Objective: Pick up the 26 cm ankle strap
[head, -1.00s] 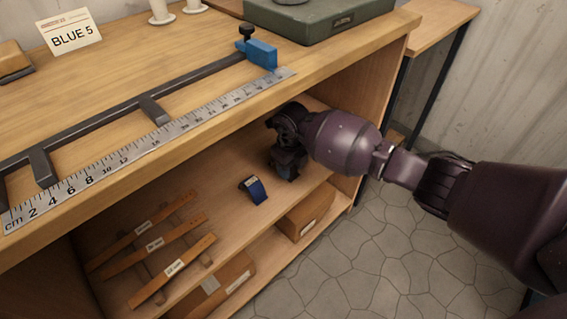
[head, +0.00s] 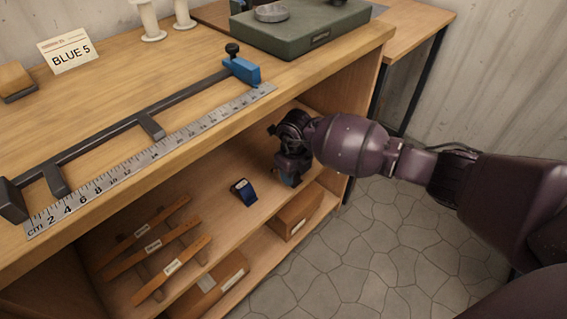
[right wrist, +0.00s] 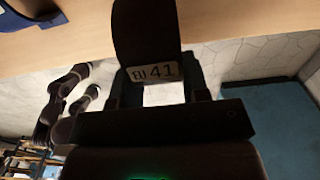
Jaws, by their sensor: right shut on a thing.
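Three tan straps lie side by side across dark supports on the shelf under the bench in the head view: a far one (head: 170,214), a middle one (head: 180,232) and a near one (head: 190,254). Each has a small white label, too small to read, so I cannot tell which is 26 cm. My right gripper (head: 291,163) is right of them, at the shelf's right end. It is shut on a dark rounded piece (right wrist: 146,30) with a label reading about "EU 41" in the right wrist view. My left gripper is not in view.
A dark blue piece (head: 246,195) with a pale label lies on the shelf between the straps and my right gripper. The benchtop (head: 130,100) overhangs the shelf. A steel ruler (head: 150,155) runs along its front edge. Boxes (head: 297,208) stand on the lower shelf.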

